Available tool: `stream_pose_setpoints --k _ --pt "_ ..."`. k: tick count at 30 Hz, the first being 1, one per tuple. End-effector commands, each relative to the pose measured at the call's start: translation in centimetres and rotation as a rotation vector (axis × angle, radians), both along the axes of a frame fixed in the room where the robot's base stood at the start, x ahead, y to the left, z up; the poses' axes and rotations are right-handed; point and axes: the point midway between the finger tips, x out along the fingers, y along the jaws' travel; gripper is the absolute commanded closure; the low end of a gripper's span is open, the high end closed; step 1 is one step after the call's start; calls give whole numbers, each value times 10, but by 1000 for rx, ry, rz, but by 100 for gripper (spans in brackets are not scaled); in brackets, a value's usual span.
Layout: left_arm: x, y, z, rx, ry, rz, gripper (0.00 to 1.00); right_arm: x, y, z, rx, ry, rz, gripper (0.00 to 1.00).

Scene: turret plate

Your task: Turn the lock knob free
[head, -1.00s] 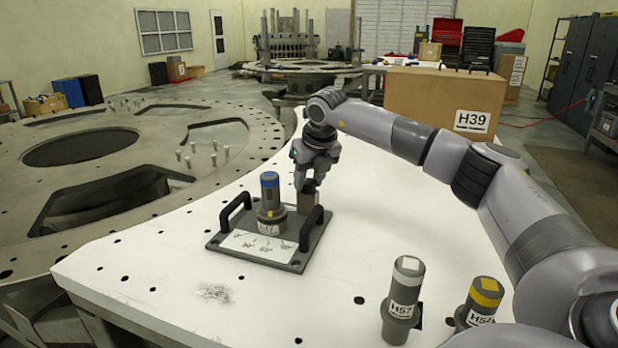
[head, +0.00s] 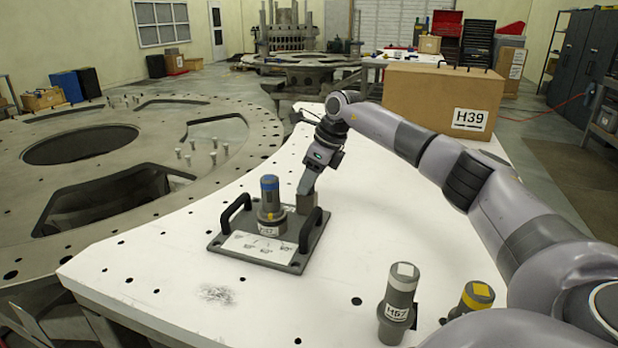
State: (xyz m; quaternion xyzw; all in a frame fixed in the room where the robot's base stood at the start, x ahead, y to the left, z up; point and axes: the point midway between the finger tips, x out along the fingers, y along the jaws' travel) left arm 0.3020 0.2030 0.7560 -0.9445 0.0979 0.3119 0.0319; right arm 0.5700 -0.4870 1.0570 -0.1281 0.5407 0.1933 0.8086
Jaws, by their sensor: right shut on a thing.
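A grey plate (head: 222,243) with two black handles lies on the white table. A grey cylinder with a blue band (head: 269,192) stands upright on it in a round collar. Just behind the right handle is a small brownish-grey block-like part (head: 306,203), which I take for the lock knob. My right gripper (head: 305,190) reaches down to it from above, tilted, and is shut on its top. The fingertips and the grasped top are small and partly hidden. My left gripper is out of view.
Two grey cylinders, one with a white band (head: 399,301) and one with a yellow band (head: 477,297), stand at the front right. A cardboard box (head: 430,98) stands at the back right. A large ring-shaped metal plate (head: 215,115) lies left.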

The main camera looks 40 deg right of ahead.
Motion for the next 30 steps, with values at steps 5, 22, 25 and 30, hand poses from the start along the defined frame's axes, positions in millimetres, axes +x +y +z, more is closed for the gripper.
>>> stream_pose_setpoints --k 5,22,25,30 --pt "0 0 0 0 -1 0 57 2 -1 1 2 -5 165 91" --pt "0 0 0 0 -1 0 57 4 -2 2 0 -6 578 91" --pt "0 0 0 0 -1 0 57 4 -2 2 -1 -6 613 91" --pt "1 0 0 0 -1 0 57 4 -2 2 -2 -4 654 91"
